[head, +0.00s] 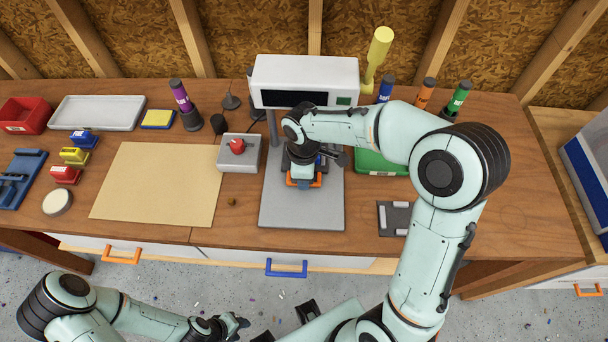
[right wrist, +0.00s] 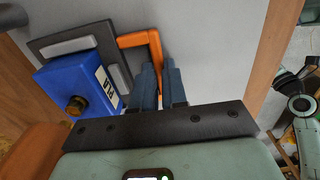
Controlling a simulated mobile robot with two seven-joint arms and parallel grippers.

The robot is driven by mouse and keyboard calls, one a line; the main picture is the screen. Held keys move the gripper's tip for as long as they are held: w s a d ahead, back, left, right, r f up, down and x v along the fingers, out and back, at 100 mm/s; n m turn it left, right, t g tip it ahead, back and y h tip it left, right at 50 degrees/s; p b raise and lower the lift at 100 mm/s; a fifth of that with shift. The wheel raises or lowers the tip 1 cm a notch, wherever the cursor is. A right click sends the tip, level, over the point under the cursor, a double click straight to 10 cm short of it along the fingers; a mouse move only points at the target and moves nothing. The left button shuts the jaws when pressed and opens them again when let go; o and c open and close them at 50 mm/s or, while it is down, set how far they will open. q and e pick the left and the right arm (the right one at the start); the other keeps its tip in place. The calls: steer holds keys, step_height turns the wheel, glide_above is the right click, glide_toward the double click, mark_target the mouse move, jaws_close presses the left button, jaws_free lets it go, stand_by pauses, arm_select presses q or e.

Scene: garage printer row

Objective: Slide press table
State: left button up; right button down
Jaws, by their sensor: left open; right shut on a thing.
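The machine with a white head (head: 305,72) stands at the back middle of the bench over a light grey base plate (head: 300,215). Its dark grey sliding table (right wrist: 75,38) carries a blue block (right wrist: 78,88) with a label and a brass knob. An orange handle (right wrist: 137,40) is fixed to the table; it also shows in the head view (head: 318,184). My right gripper (right wrist: 162,78) is shut on the handle, and my arm hides much of the table in the head view. My left gripper (head: 240,322) is open and empty, low in front of the bench.
A grey box with a red knob (head: 237,153) stands left of the base plate, beside a tan mat (head: 160,185). A green tray (head: 378,162) and a dark clip plate (head: 394,218) lie to the right.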

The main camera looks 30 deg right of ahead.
steer(key=shift+w+d+r, duration=0.1)
steer(key=shift+w+r, duration=0.05)
steer(key=shift+w, duration=0.05)
steer(key=c, duration=1.2)
jaws_free()
steer(key=shift+d, duration=0.1)
arm_select(q)
steer(key=shift+s, duration=0.1)
arm_select(e)
steer(key=shift+o, duration=0.2)
arm_select(q)
steer(key=shift+a, duration=0.1)
steer(key=shift+w+r+p, duration=0.75)
steer(key=shift+w+r, duration=0.1)
steer(key=shift+r, duration=0.15)
arm_select(e)
step_height(320, 180, up, 13)
